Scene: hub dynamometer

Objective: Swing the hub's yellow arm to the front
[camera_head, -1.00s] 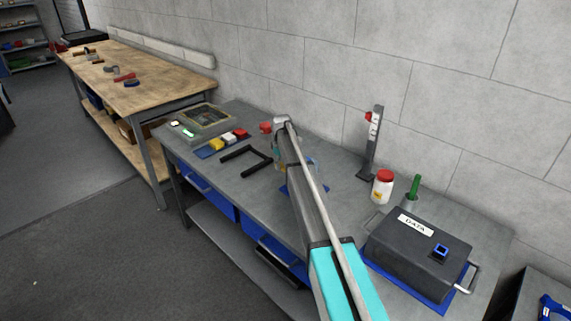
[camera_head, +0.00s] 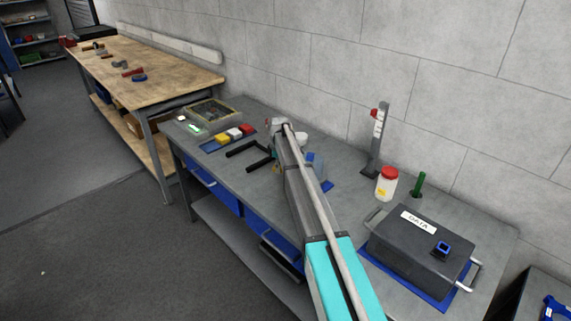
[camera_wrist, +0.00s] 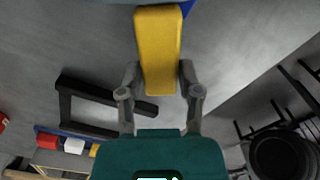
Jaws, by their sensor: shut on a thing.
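The yellow arm (camera_wrist: 158,45) of the hub runs down from the top of the wrist view. Its near end lies between the two fingers of my gripper (camera_wrist: 159,78), which are shut on it. In the head view my own arm covers most of the hub, the yellow arm and my gripper. Small blue parts (camera_head: 327,186) show just right of my arm, low over the grey bench. In the wrist view a blue edge shows at the top, beside the yellow arm. The rest of the hub is out of sight.
A black U-shaped frame (camera_head: 253,154) lies left of my arm, near a blue tray of coloured blocks (camera_head: 228,137). To the right stand a dark post (camera_head: 376,145), a red-lidded jar (camera_head: 386,186), a green-handled item (camera_head: 417,183) and the DATA box (camera_head: 415,252).

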